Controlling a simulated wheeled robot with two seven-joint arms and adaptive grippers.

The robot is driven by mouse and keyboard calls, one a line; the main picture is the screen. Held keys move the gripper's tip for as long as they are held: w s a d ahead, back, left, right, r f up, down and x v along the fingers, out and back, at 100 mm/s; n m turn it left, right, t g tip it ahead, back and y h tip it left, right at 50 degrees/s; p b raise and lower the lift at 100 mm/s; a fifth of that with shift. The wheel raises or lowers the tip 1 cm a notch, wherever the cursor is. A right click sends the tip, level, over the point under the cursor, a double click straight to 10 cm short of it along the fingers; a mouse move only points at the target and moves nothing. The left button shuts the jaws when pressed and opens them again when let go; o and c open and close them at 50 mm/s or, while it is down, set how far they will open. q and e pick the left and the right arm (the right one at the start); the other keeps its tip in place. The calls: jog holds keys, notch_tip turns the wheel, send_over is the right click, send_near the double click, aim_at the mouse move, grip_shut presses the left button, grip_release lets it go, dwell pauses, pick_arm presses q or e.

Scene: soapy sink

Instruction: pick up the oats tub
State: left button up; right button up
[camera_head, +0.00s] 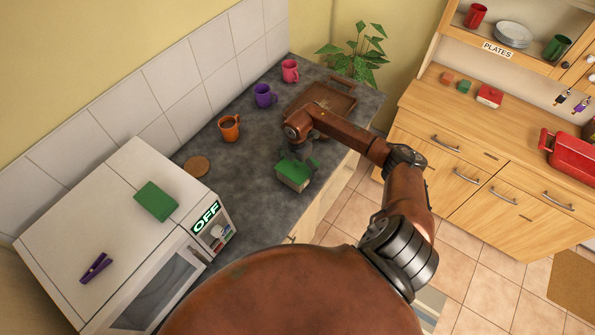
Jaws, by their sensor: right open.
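My left gripper is not in view.
An orange mug (229,128), a purple mug (265,96) and a pink mug (290,71) stand along the wall. A brown tray (341,102) lies behind my arm. A white microwave (120,205) stands at the left, next to a round coaster (197,166).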

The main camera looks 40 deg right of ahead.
aim_at(298, 176)
jog(key=shift+f, duration=0.4)
jog(key=shift+c, duration=0.3)
jog(key=c, duration=1.7)
jog(key=shift+r, duration=0.2)
jog(key=shift+w+r+b, duration=0.1)
jog(key=shift+r+b, duration=0.35)
jog(key=shift+r, duration=0.15)
jog(key=s+a+r, duration=0.1)
jog(key=r, duration=0.1)
jog(key=s+a+r+b, duration=0.1)
jog(key=s+r, duration=0.1)
jog(key=r, duration=0.1)
jog(key=s+r+b, duration=0.1)
jog(key=r, duration=0.1)
jog(key=shift+s+a+r, duration=0.15)
jog(key=shift+a+r, duration=0.05)
jog(key=shift+a, duration=0.2)
jog(key=s+a+r+b, duration=0.1)
jog(key=s+a+r, duration=0.3)
jog(key=s, duration=0.3)
jog(key=shift+s+a+b, duration=0.2)
jog(key=shift+a+b, duration=0.15)
jog(key=shift+a, duration=0.2)
